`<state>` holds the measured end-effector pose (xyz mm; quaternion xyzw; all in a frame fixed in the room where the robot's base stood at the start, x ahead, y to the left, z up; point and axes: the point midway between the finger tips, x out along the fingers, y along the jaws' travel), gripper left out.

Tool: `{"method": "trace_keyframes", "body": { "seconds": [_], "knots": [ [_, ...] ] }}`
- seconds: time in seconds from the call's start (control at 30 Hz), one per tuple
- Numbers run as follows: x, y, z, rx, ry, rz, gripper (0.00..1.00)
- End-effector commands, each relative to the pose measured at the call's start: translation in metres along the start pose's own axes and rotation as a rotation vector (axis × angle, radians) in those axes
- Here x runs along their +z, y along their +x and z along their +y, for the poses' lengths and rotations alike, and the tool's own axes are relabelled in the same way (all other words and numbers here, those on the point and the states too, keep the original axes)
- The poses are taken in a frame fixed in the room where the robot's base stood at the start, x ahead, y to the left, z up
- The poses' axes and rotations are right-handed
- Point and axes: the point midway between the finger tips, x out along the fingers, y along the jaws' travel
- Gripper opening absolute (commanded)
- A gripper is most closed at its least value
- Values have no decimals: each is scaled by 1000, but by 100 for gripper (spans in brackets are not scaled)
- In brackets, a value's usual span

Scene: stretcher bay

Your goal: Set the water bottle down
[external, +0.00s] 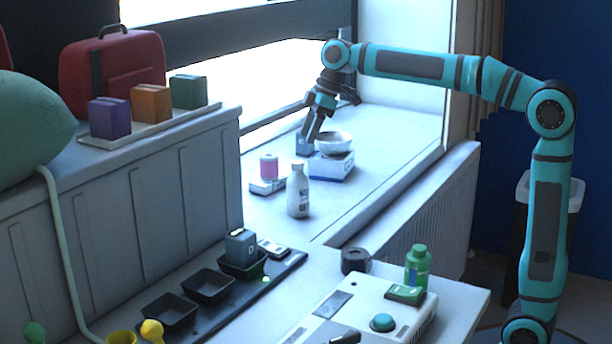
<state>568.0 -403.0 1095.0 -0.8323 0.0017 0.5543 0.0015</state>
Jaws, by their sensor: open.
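A white bottle with a dark-printed label (298,192) stands upright on the window sill. A green bottle (417,262) stands upright on the front counter by a beige device. I cannot tell which of them is the water bottle. My gripper (311,137) is open and points down over the sill, behind the white bottle and apart from it. A small dark blue-grey box (304,146) is right at its fingertips; I cannot tell whether they touch. Nothing is clearly held between the fingers.
A pink-labelled jar (269,167) stands on a flat box left of the white bottle. The beige device (370,320) and black trays (207,285) occupy the counter. The sill's right side is clear.

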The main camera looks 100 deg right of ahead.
Motion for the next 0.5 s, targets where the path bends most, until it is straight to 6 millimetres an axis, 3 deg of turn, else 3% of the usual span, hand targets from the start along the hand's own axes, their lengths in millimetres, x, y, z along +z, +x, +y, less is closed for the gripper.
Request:
{"method": "trace_keyframes", "body": {
  "seconds": [0.2,0.5],
  "knots": [
    [0,-26,0,0,0,0,52],
    [0,-32,0,0,0,-1,52]
  ]
}}
